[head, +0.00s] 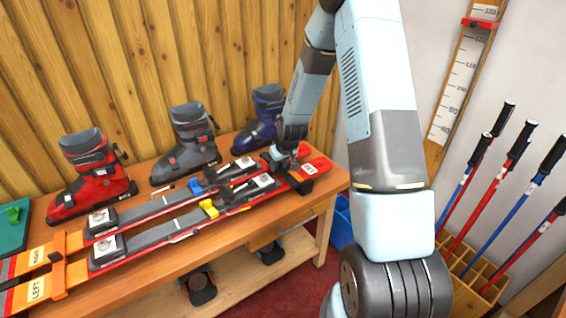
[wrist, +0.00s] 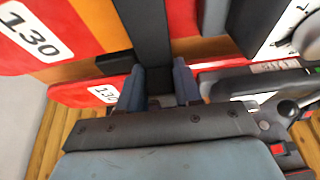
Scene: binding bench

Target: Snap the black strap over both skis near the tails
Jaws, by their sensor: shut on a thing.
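Two red, orange and grey skis lie side by side on the wooden bench. The near ski (head: 165,233) and the far ski (head: 150,208) have their red ends marked 130 at the right. The black strap (head: 303,186) lies across the skis near those ends. In the wrist view the strap (wrist: 145,30) runs from the top edge down to between my fingers. My gripper (wrist: 159,88) is shut on the strap at the far ski's edge. In the head view my gripper (head: 282,160) is partly hidden by my wrist, and the strap's held end is unclear.
Red (head: 92,175), grey (head: 187,145) and blue (head: 262,120) boots stand behind the skis against the plank wall. An orange strap (head: 58,265) crosses both skis at the left. Ski poles (head: 490,180) stand in a wooden rack (head: 470,265) at right.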

